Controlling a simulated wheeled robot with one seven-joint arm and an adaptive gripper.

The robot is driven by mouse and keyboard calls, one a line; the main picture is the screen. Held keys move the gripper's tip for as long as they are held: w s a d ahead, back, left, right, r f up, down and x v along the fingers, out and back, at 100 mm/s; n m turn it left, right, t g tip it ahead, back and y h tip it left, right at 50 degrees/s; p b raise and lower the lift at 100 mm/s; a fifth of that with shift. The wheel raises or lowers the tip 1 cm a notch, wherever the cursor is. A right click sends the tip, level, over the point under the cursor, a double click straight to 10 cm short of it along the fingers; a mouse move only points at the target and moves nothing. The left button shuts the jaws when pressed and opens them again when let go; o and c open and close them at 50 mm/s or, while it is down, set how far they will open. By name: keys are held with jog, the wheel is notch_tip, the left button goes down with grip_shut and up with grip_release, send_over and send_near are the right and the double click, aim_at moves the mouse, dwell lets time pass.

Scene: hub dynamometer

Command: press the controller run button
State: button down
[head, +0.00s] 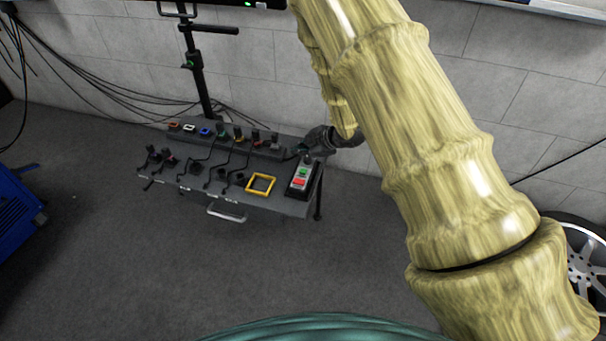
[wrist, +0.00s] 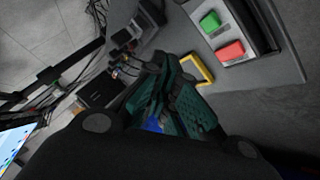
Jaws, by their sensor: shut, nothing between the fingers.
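The controller (head: 291,189) is a small box at the right end of the grey bench. Its face carries a green button (head: 303,172) and a red button (head: 299,182); no label is readable. In the wrist view the green button (wrist: 210,21) and red button (wrist: 230,51) are at the upper right. My gripper (head: 305,153) is just behind the controller in the head view, partly hidden by my arm. In the wrist view my gripper (wrist: 172,75) shows teal fingers, shut and empty, left of and below the buttons. I see no contact with either button.
A yellow square frame (head: 261,184) lies left of the controller. Several plugs and cables (head: 222,131) fill the rest of the bench (head: 226,190). A monitor pole (head: 195,75) stands behind it. The floor in front is clear.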

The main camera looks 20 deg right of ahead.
jog(key=b, duration=0.3)
send_over(301, 172)
notch_tip(301, 172, down, 4)
jog(key=shift+s+f, duration=0.1)
jog(key=shift+f, duration=1)
jog(key=shift+f, duration=0.1)
dwell(0.4)
jog(key=shift+f, duration=0.3)
jog(key=shift+f+b, duration=0.35)
jog(key=shift+f, duration=0.1)
dwell(0.9)
dwell(0.3)
jog(key=shift+r+p, duration=0.85)
jog(key=shift+r, duration=0.05)
jog(key=shift+r, duration=0.1)
jog(key=shift+r+p, duration=2)
jog(key=shift+r, duration=0.4)
